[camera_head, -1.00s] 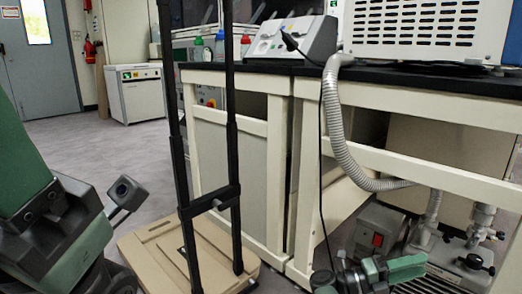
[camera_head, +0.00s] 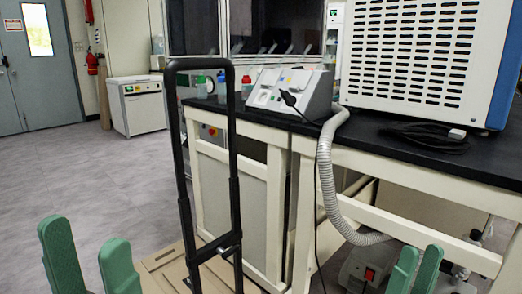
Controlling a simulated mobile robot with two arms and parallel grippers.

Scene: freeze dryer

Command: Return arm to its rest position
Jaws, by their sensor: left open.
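My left gripper (camera_head: 90,252) is at the bottom left, with its two green fingers pointing up and spread apart. It is open and nothing shows between the fingers. My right gripper (camera_head: 416,268) is at the bottom right, in front of the bench's lower frame. Its two green fingers point up with a narrow gap between them, and nothing shows in it. The lower parts of both grippers are cut off by the bottom edge.
A black cart handle (camera_head: 236,190) rises from a tan platform (camera_head: 165,268) between my grippers. The black-topped bench (camera_head: 385,150) fills the right, carrying a white-and-blue machine (camera_head: 410,55). A grey hose (camera_head: 328,170) hangs down its front. Open floor (camera_head: 75,175) lies at left.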

